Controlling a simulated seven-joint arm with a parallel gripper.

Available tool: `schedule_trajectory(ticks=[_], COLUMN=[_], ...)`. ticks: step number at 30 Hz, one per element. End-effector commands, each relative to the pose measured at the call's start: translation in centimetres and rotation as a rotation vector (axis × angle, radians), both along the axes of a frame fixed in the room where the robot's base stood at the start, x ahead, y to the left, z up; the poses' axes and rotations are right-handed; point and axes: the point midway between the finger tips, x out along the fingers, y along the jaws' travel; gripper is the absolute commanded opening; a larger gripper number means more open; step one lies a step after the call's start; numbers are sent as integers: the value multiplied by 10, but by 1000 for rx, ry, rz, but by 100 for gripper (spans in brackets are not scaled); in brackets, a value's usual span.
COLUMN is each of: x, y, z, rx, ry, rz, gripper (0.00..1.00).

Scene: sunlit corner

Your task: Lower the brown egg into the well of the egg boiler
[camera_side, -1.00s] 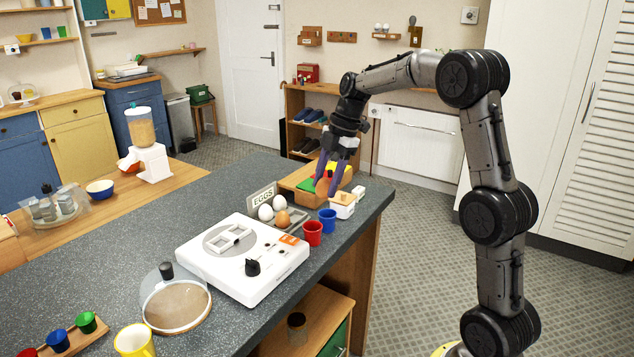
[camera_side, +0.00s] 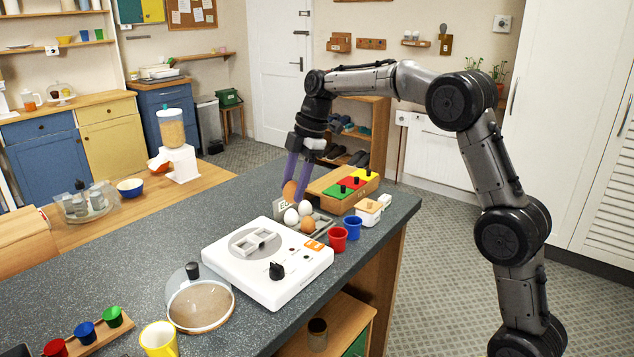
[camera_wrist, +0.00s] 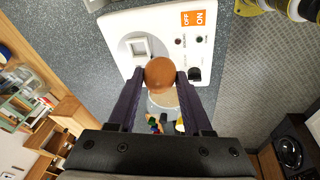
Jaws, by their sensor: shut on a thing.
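My gripper (camera_side: 295,188) is shut on a brown egg (camera_side: 289,191), held above the counter just behind the egg tray, in front of the EGGS sign. In the wrist view the brown egg (camera_wrist: 160,72) sits between the two purple fingertips (camera_wrist: 160,78). The white egg boiler (camera_side: 268,262) stands on the counter to the left and nearer the side camera, with its well (camera_side: 256,241) open on top. The boiler also shows beyond the egg in the wrist view (camera_wrist: 125,25). The egg is apart from the boiler.
White eggs (camera_side: 291,217) and another brown egg (camera_side: 308,224) rest in the tray. A red cup (camera_side: 337,239) and a blue cup (camera_side: 352,228) stand right of the boiler. A glass lid (camera_side: 200,303) lies left of it. A wooden box with coloured panels (camera_side: 345,188) stands behind.

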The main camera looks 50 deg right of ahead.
Motion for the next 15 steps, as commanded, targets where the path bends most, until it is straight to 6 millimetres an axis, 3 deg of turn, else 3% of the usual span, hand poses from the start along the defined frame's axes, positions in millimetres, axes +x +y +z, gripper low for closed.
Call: schedule_trajectory(ticks=[15], x=[56], y=[64], z=[-37], rx=[1], ry=[1], rz=[2], gripper=[28])
